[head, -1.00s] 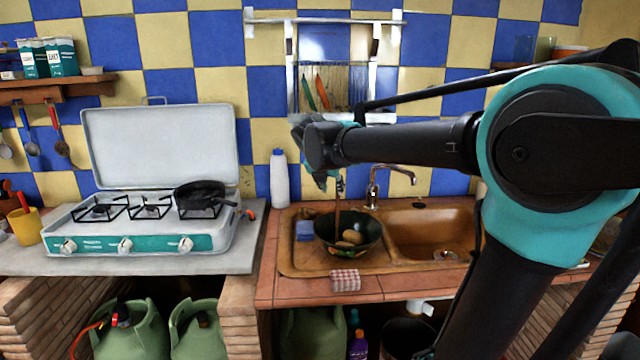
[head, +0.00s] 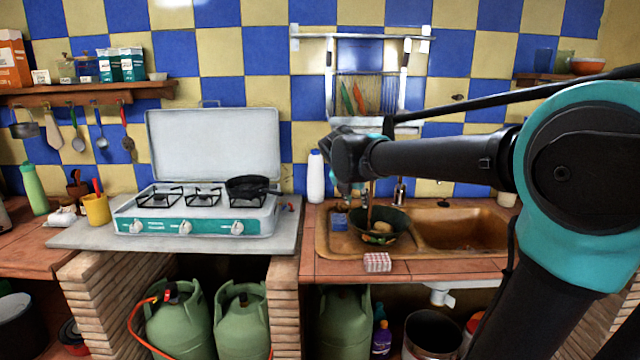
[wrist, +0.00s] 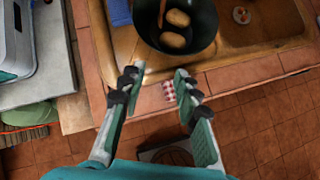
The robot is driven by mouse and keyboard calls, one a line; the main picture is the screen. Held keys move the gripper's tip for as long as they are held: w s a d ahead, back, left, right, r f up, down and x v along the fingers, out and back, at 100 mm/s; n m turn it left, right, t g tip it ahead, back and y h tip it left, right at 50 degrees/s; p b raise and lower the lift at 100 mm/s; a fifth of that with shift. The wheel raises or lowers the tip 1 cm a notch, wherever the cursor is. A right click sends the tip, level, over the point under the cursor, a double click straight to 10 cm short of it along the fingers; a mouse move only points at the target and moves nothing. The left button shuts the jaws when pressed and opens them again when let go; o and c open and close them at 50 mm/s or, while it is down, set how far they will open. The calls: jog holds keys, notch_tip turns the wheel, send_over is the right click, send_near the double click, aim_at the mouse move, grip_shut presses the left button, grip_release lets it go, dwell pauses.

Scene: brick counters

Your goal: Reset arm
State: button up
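My gripper (wrist: 158,80) is open and empty in the wrist view. Its two fingers stand wide apart above the counter's front edge. In the head view my gripper (head: 347,185) hangs at the end of my outstretched arm, over the left side of the sink, with its fingers partly hidden behind the wrist. A dark bowl (head: 395,229) holding potato-like items stands in the sink's left part. The bowl also shows in the wrist view (wrist: 203,40), beyond the fingertips.
A brown sink (head: 460,232) is set in the tiled counter. A checked cloth or sponge (head: 377,262) lies at its front edge. A white bottle (head: 316,177) stands left of it. A camping stove (head: 195,222) with a black pan (head: 252,186) stands further left. Green gas cylinders (head: 180,325) stand below.

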jog(key=s+d+f+m+g+y, duration=0.1)
jog(key=s+d+f+m, duration=0.3)
jog(key=s+f+m, duration=0.8)
jog(key=s+d+f+m+g+y, duration=0.2)
jog(key=s+d+f+m, duration=0.2)
jog(key=s+f+m, duration=0.9)
jog(key=f+m, duration=0.1)
jog(key=m, duration=0.4)
jog(key=shift+d, duration=0.4)
jog(key=shift+s, duration=0.1)
